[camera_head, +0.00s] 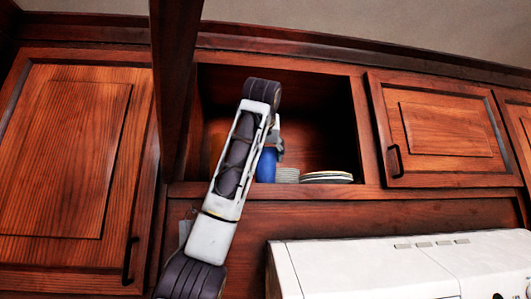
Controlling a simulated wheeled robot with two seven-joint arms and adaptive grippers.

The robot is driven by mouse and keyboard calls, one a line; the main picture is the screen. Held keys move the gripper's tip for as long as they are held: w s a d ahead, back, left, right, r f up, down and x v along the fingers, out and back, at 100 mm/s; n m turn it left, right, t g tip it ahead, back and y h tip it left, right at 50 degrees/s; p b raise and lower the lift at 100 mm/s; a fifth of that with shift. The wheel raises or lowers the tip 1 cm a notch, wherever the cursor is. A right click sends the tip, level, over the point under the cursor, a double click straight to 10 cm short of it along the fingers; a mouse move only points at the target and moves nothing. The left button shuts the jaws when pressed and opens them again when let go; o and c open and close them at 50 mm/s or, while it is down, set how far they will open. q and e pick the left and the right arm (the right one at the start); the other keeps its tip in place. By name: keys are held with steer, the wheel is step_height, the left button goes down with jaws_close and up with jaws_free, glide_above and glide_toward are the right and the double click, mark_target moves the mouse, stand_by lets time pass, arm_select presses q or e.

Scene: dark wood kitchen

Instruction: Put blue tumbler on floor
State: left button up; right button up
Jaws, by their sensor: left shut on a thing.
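The blue tumbler (266,166) stands inside the open wall cabinet, at the left part of its shelf. My left arm reaches up from the bottom and hides part of the cabinet and the tumbler's left side. My left gripper (275,143) is at the tumbler's upper part and is shut on it; its fingers are mostly hidden behind the arm. The tumbler looks roughly upright, and I cannot tell whether its base touches the shelf. My right gripper is not in view. The floor is not in view.
A stack of white plates (327,177) and a smaller grey-white stack (287,175) sit right of the tumbler. The open cabinet door (173,75) juts out left of the arm. Closed cabinets flank the opening. A white appliance (370,270) is below right.

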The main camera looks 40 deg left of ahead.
arm_select(q)
steer(key=shift+f, duration=0.2)
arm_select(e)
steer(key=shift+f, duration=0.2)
arm_select(q)
steer(key=o, duration=0.9)
steer(key=shift+c, duration=0.2)
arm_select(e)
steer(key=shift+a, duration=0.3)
arm_select(q)
steer(key=shift+r, duration=0.25)
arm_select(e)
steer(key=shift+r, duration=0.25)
arm_select(q)
steer(key=shift+b+v, duration=3.1)
steer(key=shift+v, duration=2.95)
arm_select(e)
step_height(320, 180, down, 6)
arm_select(q)
steer(key=shift+a, duration=0.1)
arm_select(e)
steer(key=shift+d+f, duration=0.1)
